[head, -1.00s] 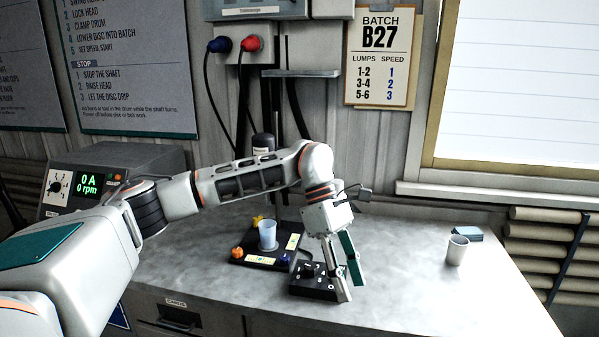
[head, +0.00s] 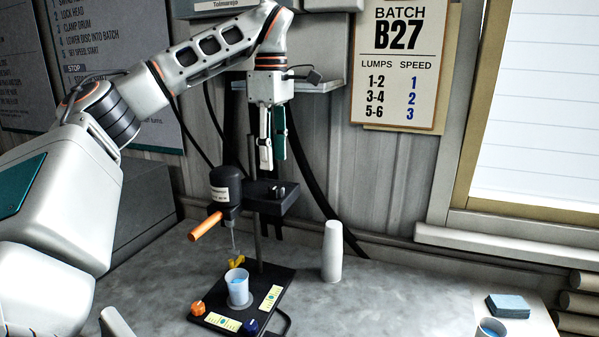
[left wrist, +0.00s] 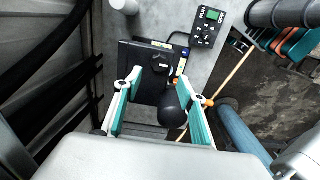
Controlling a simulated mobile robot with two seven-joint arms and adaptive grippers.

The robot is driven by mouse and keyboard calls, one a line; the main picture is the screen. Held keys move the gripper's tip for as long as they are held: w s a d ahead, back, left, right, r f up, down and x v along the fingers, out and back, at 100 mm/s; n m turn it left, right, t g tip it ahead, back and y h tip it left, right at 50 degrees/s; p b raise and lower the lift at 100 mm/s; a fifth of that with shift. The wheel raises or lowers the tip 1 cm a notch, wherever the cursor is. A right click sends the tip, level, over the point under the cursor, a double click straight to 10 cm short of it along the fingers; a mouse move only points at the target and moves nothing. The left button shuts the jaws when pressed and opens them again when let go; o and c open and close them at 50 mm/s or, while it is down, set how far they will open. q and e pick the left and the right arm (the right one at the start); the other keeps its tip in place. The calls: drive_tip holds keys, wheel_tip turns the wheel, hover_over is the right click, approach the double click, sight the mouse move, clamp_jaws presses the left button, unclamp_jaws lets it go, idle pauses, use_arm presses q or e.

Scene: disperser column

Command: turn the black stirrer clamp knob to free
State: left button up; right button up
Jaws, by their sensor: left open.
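The stirrer (head: 226,187) is a black motor with an orange handle (head: 206,226), mounted on an upright stand. The black clamp knob (head: 279,191) sits on top of the black clamp block (head: 268,203) beside the motor. My left gripper (head: 272,150) points down, open and empty, just above the clamp block and apart from the knob. In the left wrist view, the knob (left wrist: 161,62) lies beyond the fingertips, and the motor (left wrist: 174,108) shows between the open fingers. The knob's exact turn position is too small to read. My right gripper is not in view.
A cup with blue contents (head: 239,290) stands on the black base plate (head: 215,301) under the stirrer. A white cup stack (head: 332,252) stands to the right. A control box (left wrist: 208,27) shows in the left wrist view. A blue pad (head: 507,306) lies far right.

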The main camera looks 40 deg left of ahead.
sight(275, 186)
use_arm(q)
drive_tip(key=shift+w+a+r, duration=0.1)
drive_tip(key=shift+w, duration=0.25)
drive_tip(key=shift+s+f, duration=0.3)
drive_tip(key=shift+f, duration=3.45)
drive_tip(key=c, duration=1.1)
